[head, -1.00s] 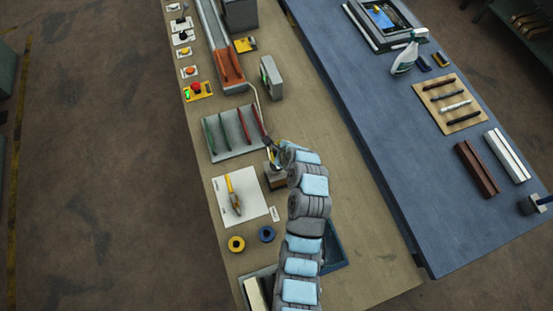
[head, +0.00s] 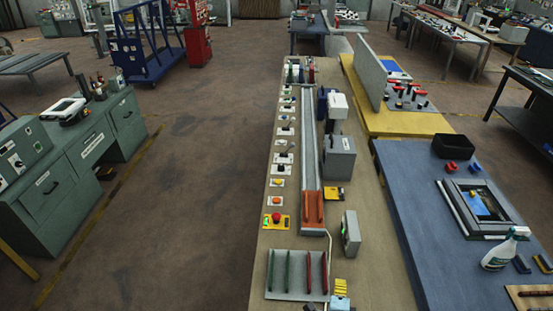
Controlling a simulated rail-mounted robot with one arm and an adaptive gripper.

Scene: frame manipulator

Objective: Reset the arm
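At the bottom edge of the head view, just right of the tool rack, a small light-blue and grey piece (head: 340,302) shows, probably the end of my arm. A small yellow ribbed piece (head: 340,286) sits right above it. I cannot tell whether that is part of my gripper or a separate thing. No fingers can be made out, so I cannot see whether my gripper is open or holds anything. The rest of my arm is out of the picture.
The tan bench (head: 258,270) carries a rack (head: 298,292) with green and red handled tools, an orange block (head: 313,208) in a long channel, a red button on a yellow box (head: 276,222) and a grey box (head: 351,233). A blue table (head: 420,235) with a spray bottle (head: 505,249) stands right.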

